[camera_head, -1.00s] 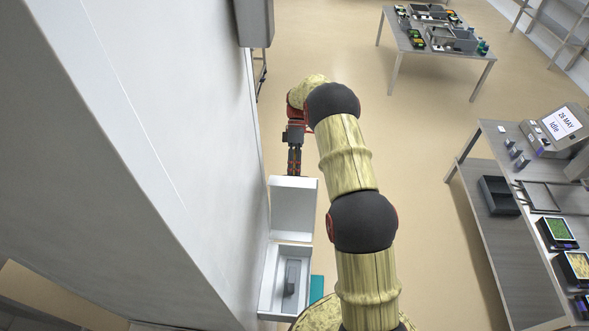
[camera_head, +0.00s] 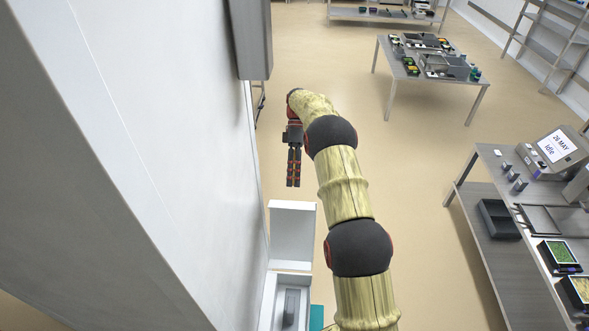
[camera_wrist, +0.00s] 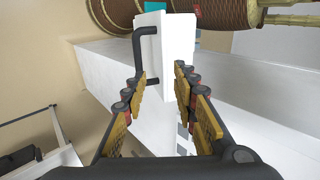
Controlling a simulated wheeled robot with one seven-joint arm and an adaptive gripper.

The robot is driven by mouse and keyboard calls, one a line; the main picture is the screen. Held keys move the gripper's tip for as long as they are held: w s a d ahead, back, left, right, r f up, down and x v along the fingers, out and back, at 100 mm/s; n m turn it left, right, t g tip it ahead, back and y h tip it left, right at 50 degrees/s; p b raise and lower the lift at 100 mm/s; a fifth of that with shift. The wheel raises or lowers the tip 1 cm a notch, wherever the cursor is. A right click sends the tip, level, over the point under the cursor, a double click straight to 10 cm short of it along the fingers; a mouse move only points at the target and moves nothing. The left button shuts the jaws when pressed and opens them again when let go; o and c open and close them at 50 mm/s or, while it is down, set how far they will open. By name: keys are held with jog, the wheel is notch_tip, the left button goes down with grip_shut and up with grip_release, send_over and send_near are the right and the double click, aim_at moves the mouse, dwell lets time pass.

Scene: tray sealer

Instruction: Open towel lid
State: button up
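The white towel box (camera_head: 267,303) is against the wall at the bottom of the head view. Its white lid (camera_head: 292,232) is raised, and a grey item shows inside the box. My gripper (camera_head: 293,185) is just beyond the lid's far edge, with a small gap in the picture. In the wrist view, the lid (camera_wrist: 180,45) with a black bar handle (camera_wrist: 140,52) lies ahead of the fingers. My gripper (camera_wrist: 160,75) is open there, with nothing between its fingertips. The lower part of the lid is partly hidden by the fingers.
A tall white wall panel (camera_head: 150,150) fills the left, with a grey wall-mounted box (camera_head: 250,40) higher up. A grey worktable (camera_head: 490,245) with trays and a display stands on the right. Another table (camera_head: 430,60) is farther back. The floor between is clear.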

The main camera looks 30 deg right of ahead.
jog(key=shift+v, duration=1.9)
